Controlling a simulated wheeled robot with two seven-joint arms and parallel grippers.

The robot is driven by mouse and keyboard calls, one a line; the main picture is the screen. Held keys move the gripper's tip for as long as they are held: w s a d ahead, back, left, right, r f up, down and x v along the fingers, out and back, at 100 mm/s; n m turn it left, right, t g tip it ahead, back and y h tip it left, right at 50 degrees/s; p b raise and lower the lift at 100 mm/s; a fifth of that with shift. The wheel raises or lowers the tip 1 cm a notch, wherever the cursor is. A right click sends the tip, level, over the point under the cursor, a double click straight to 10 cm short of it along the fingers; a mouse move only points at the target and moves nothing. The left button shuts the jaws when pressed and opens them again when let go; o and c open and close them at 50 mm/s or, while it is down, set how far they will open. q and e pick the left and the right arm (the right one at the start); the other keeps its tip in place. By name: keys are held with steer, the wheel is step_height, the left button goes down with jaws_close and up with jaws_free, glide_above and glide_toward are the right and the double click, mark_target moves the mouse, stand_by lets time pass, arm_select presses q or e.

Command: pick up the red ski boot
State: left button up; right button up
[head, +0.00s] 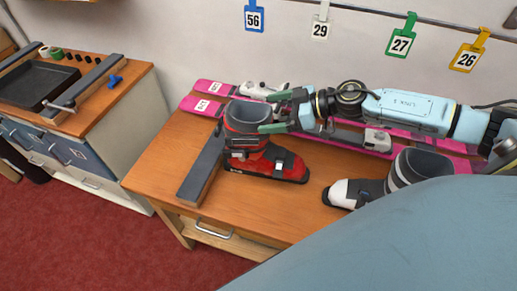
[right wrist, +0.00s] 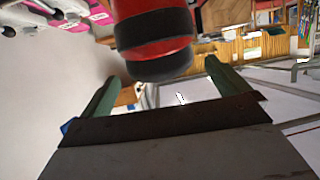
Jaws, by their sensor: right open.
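The red ski boot (head: 283,160) stands upright on the wooden bench, its dark grey cuff up and its toe pointing right. My right gripper (head: 274,112) comes in from the right at cuff height. It is open, with its green fingertips at the right side of the boot's cuff. In the right wrist view the red boot (right wrist: 152,27) with its dark band shows ahead, between the two open fingers of my right gripper (right wrist: 160,82). I cannot tell whether a finger touches the boot. My left gripper is not in view.
A white and dark boot (head: 340,193) stands to the right on the bench (head: 245,205). Pink skis (head: 205,105) with bindings lie behind. A dark bar (head: 203,168) lies left of the red boot. Numbered tags (head: 254,18) hang on a wall rail. A side bench holds a black tray (head: 35,85).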

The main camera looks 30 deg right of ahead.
steer(key=x, duration=0.4)
steer(key=shift+w+a, duration=0.15)
steer(key=shift+a, duration=0.05)
steer(key=c, duration=1.7)
steer(key=shift+r, duration=0.2)
steer(key=shift+c, duration=0.2)
steer(key=shift+w+r+p, duration=0.1)
steer(key=shift+p, duration=0.35)
